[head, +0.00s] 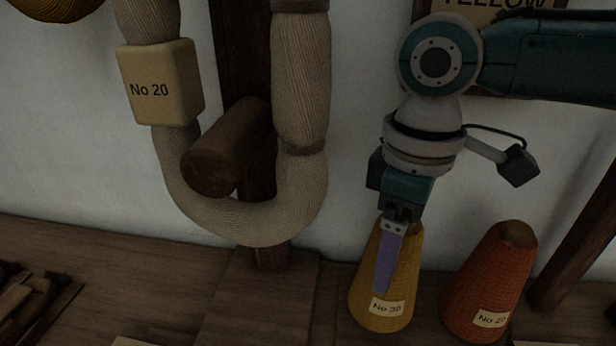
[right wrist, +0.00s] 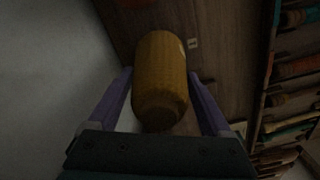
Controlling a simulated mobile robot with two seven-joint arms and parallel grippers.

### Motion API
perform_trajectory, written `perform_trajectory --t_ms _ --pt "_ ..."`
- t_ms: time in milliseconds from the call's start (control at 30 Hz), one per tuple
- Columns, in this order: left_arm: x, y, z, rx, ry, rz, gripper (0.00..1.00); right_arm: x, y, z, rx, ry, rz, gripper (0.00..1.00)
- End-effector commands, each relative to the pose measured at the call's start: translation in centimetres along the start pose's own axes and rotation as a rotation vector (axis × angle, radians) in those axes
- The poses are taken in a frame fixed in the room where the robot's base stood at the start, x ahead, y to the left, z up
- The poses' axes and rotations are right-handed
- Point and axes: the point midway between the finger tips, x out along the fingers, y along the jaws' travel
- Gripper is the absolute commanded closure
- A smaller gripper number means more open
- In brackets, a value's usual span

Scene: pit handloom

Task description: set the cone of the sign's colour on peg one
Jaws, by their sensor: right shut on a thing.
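The sign (head: 490,8) at the top right reads YELLOW and is partly cut off and partly covered by my arm. A yellow cone (head: 405,270) labelled No 30 stands upright at the bench; I cannot tell whether its base touches the wood. My right gripper (head: 388,275) comes down from above and is shut on it, one purple finger across its front. In the right wrist view the yellow cone (right wrist: 160,75) lies between both fingers. A thick dark peg (head: 225,150) juts from a post, with no number visible on it. My left gripper is not in view.
An orange-red cone (head: 492,285) with a label stands close right of the yellow one. A pale yarn hank (head: 300,95) with a No 20 tag (head: 160,82) hangs around the peg. Dark wooden pieces (head: 30,300) lie at the left. Bare bench (head: 150,285) lies between.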

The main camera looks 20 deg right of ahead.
Motion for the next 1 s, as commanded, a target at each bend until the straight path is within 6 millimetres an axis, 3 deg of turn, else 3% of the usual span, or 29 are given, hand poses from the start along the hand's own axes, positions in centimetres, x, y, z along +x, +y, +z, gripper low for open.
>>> perform_trajectory --t_ms 433,467,600,1000 --pt "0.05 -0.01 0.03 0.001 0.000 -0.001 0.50 0.16 0.00 -0.04 0.000 0.001 0.000 1.00" --pt "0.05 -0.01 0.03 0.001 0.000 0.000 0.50 0.16 0.00 -0.04 0.000 0.001 0.000 0.15" --pt "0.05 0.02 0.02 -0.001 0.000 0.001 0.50 0.16 0.00 -0.04 0.000 0.001 0.000 0.00" --pt "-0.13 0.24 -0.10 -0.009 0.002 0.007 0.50 0.02 -0.01 -0.01 0.000 0.000 0.000 0.00"
